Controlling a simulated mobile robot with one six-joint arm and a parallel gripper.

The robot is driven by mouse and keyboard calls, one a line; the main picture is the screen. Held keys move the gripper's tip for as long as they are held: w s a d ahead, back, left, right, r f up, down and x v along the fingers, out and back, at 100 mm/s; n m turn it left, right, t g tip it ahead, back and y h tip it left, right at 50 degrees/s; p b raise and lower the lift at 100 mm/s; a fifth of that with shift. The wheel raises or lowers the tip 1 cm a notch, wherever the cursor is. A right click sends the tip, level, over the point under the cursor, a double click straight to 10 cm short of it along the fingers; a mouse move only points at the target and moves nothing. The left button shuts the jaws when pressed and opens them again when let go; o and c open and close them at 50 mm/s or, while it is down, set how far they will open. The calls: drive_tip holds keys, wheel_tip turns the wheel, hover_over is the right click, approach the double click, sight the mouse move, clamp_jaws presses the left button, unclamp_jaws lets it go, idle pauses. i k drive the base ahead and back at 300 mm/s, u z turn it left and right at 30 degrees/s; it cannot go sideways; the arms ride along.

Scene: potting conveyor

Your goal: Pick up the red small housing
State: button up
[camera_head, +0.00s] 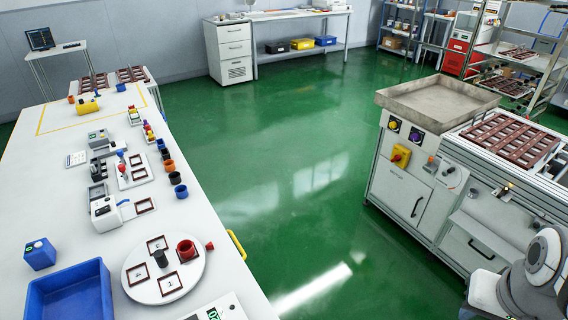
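A red round hollow housing (186,250) stands on the white round plate (137,284) on the near left table. Just right of it, a smaller red piece (209,246) shows near the table's right edge. I cannot tell for sure which of the two is the red small housing. A dark housing (160,258) and several brown square frames also sit on the round plate. Part of my arm shows at the lower right, far from the table. My gripper is not in view.
A blue bin (68,294) and a blue block (39,254) are left of the plate. Colored cups line the table's (52,210) right edge, with a yellow handle (236,244) below. Green floor (290,190) is clear between table and conveyor station (404,180).

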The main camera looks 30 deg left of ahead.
sight(186, 247)
drive_tip(key=z, duration=0.05)
drive_tip(key=i, duration=2)
drive_tip(key=u, duration=3.45)
drive_tip(key=i, duration=1)
drive_tip(key=z, duration=0.05)
